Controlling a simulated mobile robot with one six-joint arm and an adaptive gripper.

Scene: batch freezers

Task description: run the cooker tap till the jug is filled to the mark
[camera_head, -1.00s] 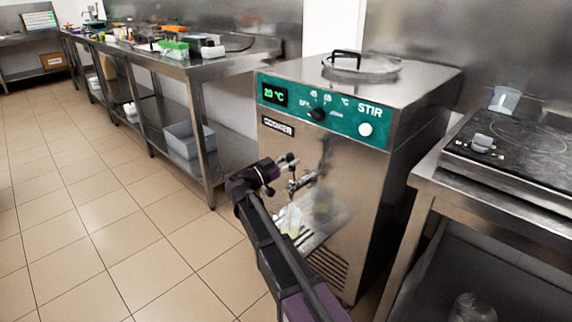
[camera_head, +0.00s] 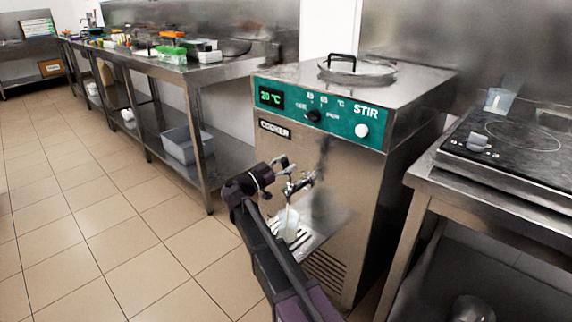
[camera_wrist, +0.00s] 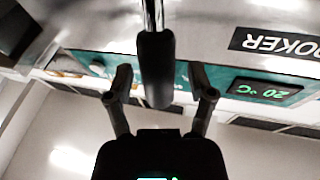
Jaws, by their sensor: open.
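The cooker (camera_head: 345,190) is a steel cabinet with a green panel reading 20 °C. Its metal tap (camera_head: 299,184) sticks out of the front. A small pale, see-through jug (camera_head: 289,222) stands under the tap on the slotted drip tray (camera_head: 304,240). The jug's mark and fill level are too small to make out. My gripper (camera_head: 284,164) is at the tap, above the jug. In the wrist view my gripper (camera_wrist: 160,80) is open, with the dark tap handle (camera_wrist: 155,70) between its fingers, nearer the left one. I cannot tell whether they touch.
A lidded opening (camera_head: 357,68) is on the cooker's top. A long steel table (camera_head: 190,75) with bins and tools runs along the left. The tiled floor (camera_head: 110,235) at the left is clear.

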